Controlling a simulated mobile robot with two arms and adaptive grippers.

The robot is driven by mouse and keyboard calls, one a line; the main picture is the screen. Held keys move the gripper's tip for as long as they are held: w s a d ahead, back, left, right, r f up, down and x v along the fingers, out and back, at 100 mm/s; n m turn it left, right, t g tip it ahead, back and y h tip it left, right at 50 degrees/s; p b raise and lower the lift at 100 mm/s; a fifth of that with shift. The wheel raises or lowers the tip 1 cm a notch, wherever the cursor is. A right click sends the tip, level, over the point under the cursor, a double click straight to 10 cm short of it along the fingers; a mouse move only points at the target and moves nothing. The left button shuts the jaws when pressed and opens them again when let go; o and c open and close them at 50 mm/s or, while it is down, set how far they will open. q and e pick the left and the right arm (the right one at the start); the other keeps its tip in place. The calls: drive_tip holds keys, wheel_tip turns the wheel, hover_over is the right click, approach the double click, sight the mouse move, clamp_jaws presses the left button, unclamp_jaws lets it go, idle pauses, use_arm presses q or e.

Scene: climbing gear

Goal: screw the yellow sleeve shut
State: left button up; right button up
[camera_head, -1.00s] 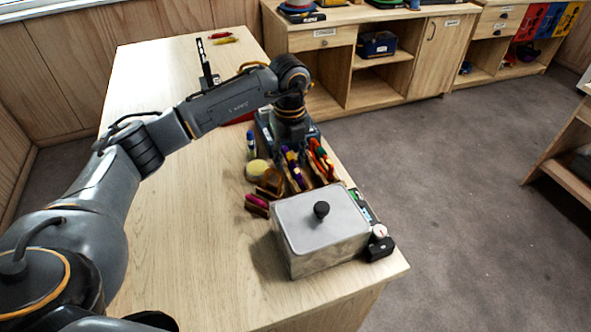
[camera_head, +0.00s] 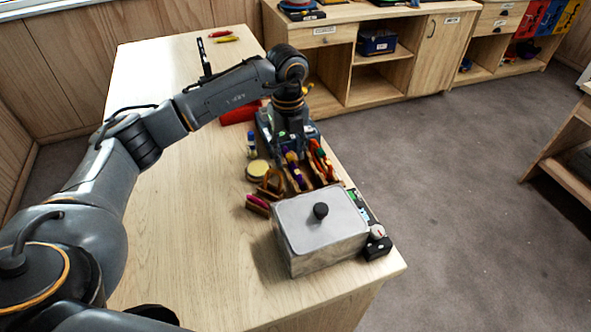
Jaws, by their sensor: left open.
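My left gripper (camera_head: 291,146) points down at the far end of the row of gear along the table's right side. Its fingers are small and partly lost among the gear, with nothing clearly held between them. I cannot pick out the yellow sleeve for certain. A yellowish-brown loop (camera_head: 272,181), perhaps a carabiner, stands on a small wooden holder nearer me than the gripper. My right gripper is not in view.
A grey lidded box (camera_head: 300,217) stands at the table's near right corner. Close by are a round tin (camera_head: 257,170), upright colored gear (camera_head: 319,158) and a red item (camera_head: 240,113). The left part of the wooden table (camera_head: 190,220) is clear.

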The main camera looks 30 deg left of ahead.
use_arm(q)
drive_tip(key=shift+s+a, duration=0.4)
drive_tip(key=shift+s, duration=0.05)
drive_tip(key=shift+f, duration=0.25)
drive_tip(key=shift+f+b, duration=0.95)
drive_tip(key=shift+f, duration=0.25)
drive_tip(key=shift+w+d, duration=0.5)
drive_tip(key=shift+w, duration=0.1)
drive_tip(key=shift+r+p, duration=3.35)
drive_tip(key=shift+r, duration=1.7)
